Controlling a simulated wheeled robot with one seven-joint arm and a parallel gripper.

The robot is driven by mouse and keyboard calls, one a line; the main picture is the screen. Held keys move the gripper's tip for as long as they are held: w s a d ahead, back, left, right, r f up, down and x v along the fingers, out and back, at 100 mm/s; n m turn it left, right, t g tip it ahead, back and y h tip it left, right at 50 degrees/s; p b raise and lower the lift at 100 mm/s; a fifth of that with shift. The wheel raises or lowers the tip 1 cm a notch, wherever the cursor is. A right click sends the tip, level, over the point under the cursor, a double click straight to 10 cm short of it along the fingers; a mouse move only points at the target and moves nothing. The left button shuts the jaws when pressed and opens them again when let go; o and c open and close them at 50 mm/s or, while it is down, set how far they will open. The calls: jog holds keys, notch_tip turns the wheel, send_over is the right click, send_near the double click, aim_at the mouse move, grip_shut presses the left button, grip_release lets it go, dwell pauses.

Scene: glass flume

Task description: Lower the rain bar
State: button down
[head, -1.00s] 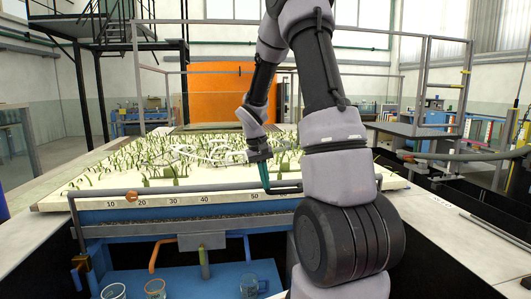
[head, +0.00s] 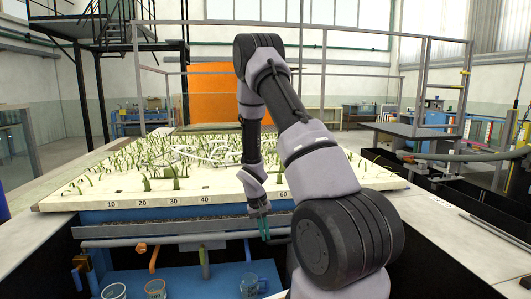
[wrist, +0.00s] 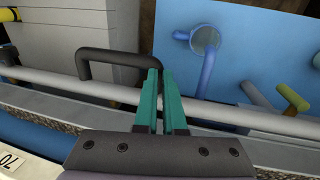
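The rain bar (head: 190,240) is a long grey tube with an orange end knob (head: 140,247). It lies level across the front of the flume, below the numbered scale edge. In the wrist view, the bar (wrist: 55,82) crosses behind my fingers. Its black bent handle (wrist: 108,58) runs into my teal fingertips. My gripper (head: 264,228) points down at the bar's right part, and it also shows in the wrist view (wrist: 161,75). The fingers are close together and appear shut on the handle; the handle's gripped end is hidden behind them.
The pale planted bed (head: 130,190) with green stalks lies behind the bar. Below stands a blue bench (head: 200,280) with glass beakers (head: 113,291) and upright pipes (head: 204,262). A blue pipe (wrist: 207,75) stands near my fingers in the wrist view.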

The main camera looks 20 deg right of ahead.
jog(key=shift+s+d+f, duration=0.1)
jog(key=shift+s+f, duration=0.15)
jog(key=shift+f, duration=0.05)
notch_tip(320, 180, up, 14)
jog(key=w+a, duration=0.1)
jog(key=a, duration=0.1)
jog(key=shift+w+a+r, duration=0.15)
jog(key=shift+a+r, duration=0.1)
jog(key=shift+a, duration=0.15)
jog(key=s+a+r+t+y, duration=0.15)
jog(key=s+r, duration=0.25)
jog(key=r, duration=0.4)
jog(key=s+a+r+m+t+y, duration=0.1)
jog(key=s+a+r+t, duration=0.15)
jog(key=s+r, duration=0.4)
jog(key=s+a+r+t+y, duration=0.1)
jog(key=s+a+r, duration=0.15)
jog(key=r, duration=0.65)
jog(key=s+a+r+t, duration=0.2)
jog(key=s+r, duration=0.3)
jog(key=s, duration=0.4)
jog(key=shift+s+a+t+y, duration=0.25)
jog(key=shift+a+t+y, duration=0.1)
jog(key=shift+a, duration=0.15)
